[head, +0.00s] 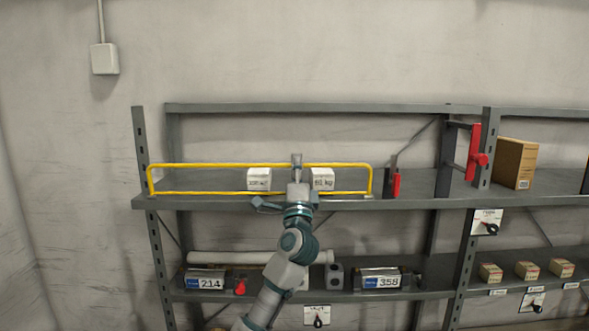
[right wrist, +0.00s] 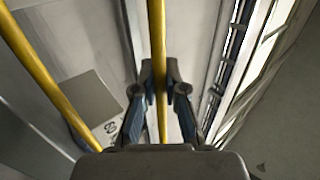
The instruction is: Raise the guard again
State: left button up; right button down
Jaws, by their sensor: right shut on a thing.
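The guard is a yellow rail frame (head: 210,165) along the front of the upper shelf. It shows upright, with its long top bar above a lower bar near the shelf edge. My right gripper (head: 297,160) is at the middle of the guard, shut on its top bar. In the right wrist view the yellow bar (right wrist: 156,30) runs between the fingers of that gripper (right wrist: 160,75), and a second yellow bar (right wrist: 45,75) runs on the left. My left gripper is not in view.
Two white weight blocks, one left (head: 259,180) and one right (head: 322,179), stand behind the guard, beside my gripper. A red-handled lever (head: 396,184) is right of the guard. A cardboard box (head: 515,163) stands further right. Numbered units (head: 207,281) sit on the lower shelf.

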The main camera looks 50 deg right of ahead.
jog(key=shift+w+d+f+g+y, duration=0.1)
jog(key=shift+w+d+g+y, duration=0.1)
jog(key=shift+g+y, duration=0.1)
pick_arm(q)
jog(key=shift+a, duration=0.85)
pick_arm(e)
jog(key=c, duration=1.2)
grip_release()
jog(key=shift+w, duration=0.15)
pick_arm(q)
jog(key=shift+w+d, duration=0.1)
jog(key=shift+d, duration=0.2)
pick_arm(e)
jog(key=shift+d+f, duration=0.1)
jog(key=shift+d, duration=0.1)
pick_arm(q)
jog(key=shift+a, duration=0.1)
pick_arm(e)
jog(key=v, duration=1.2)
jog(key=shift+a, duration=0.25)
jog(key=shift+w+d, duration=0.15)
jog(key=shift+d, duration=0.1)
